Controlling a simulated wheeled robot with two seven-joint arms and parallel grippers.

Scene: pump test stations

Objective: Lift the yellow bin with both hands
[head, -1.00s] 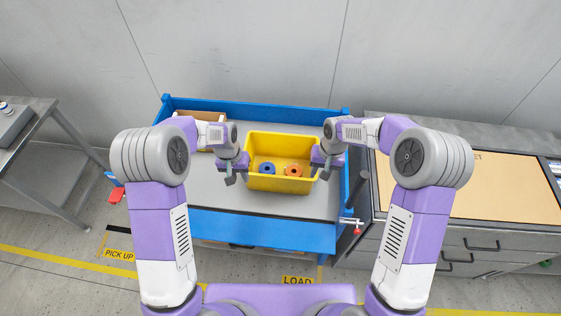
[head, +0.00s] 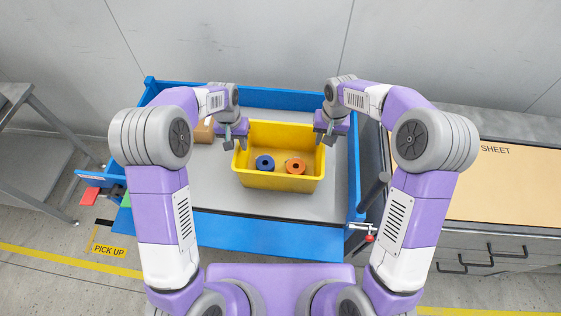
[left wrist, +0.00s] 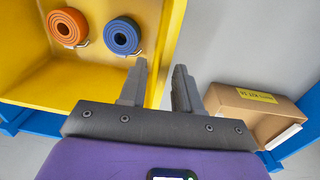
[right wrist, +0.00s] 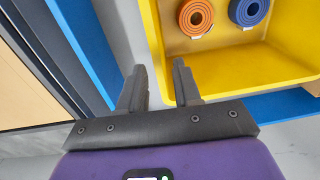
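The yellow bin (head: 277,182) sits on the cart's grey top. It holds a blue ring-shaped part (head: 264,163) and an orange one (head: 296,166). My left gripper (head: 235,142) is at the bin's left side, toward its far end. In the left wrist view its open fingers (left wrist: 160,75) lie to either side of the line of the bin's wall. My right gripper (head: 327,138) is at the bin's right side. In the right wrist view its open fingers (right wrist: 157,75) likewise lie either side of the wall line. I cannot tell whether the fingers reach below the rim.
A cardboard box (head: 203,132) stands on the blue-edged cart (head: 270,234) left of the bin; it also shows in the left wrist view (left wrist: 253,112). A bench with a tan top (head: 490,190) is at the right. A grey metal table (head: 20,125) is at the left.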

